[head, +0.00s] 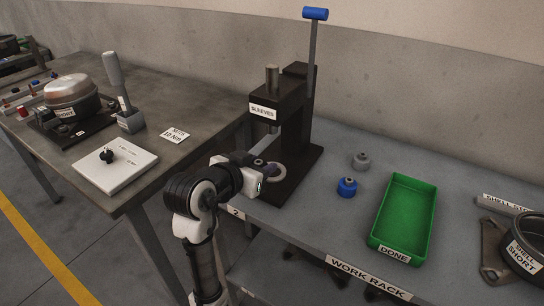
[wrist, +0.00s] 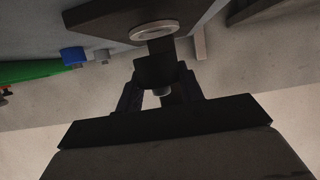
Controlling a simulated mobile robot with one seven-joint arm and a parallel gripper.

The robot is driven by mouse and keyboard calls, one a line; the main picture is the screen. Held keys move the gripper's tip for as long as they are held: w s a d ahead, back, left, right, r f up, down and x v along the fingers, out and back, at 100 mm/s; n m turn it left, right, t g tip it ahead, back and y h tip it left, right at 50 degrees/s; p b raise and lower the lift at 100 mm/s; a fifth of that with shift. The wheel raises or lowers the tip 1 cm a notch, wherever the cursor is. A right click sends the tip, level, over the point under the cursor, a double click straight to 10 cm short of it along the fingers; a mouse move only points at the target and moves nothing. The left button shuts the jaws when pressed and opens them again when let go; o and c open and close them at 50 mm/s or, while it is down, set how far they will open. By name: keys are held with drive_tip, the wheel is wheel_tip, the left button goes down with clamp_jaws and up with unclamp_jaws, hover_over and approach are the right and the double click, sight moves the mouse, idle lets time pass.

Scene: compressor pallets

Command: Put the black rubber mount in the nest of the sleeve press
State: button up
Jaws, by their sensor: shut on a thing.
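The sleeve press (head: 292,125) is a dark stand labelled SLEEVES on the grey bench, with its blue-tipped lever up. Its nest is a pale ring (head: 279,172) low at the front of the press, and it also shows in the wrist view (wrist: 155,31). My gripper (head: 258,173) is at the left of the ring. In the wrist view, my gripper (wrist: 161,92) is shut on the black rubber mount (wrist: 157,70), with a small metal stud showing between the fingers. The mount appears close to the ring; I cannot tell whether they touch.
A blue mount (head: 347,187) and a grey mount (head: 361,162) stand right of the press. A green DONE tray (head: 404,220) lies farther right, then a SHELL SHORT pot (head: 525,250). A brown table (head: 160,100) with a lever tool and white board is at left.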

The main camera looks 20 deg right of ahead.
drive_tip(key=w+d, duration=0.1)
drive_tip(key=d, duration=0.1)
drive_tip(key=w+d, duration=0.2)
drive_tip(key=shift+w+d+p, duration=0.25)
drive_tip(key=shift+d+p, duration=0.05)
drive_tip(key=shift+p, duration=0.05)
drive_tip(key=shift+f, duration=1.7)
drive_tip(key=shift+f, duration=0.1)
drive_tip(key=shift+f, duration=0.15)
drive_tip(key=o, duration=1.1)
drive_tip(key=shift+c, duration=0.2)
drive_tip(key=shift+r, duration=0.25)
drive_tip(key=v, duration=1.2)
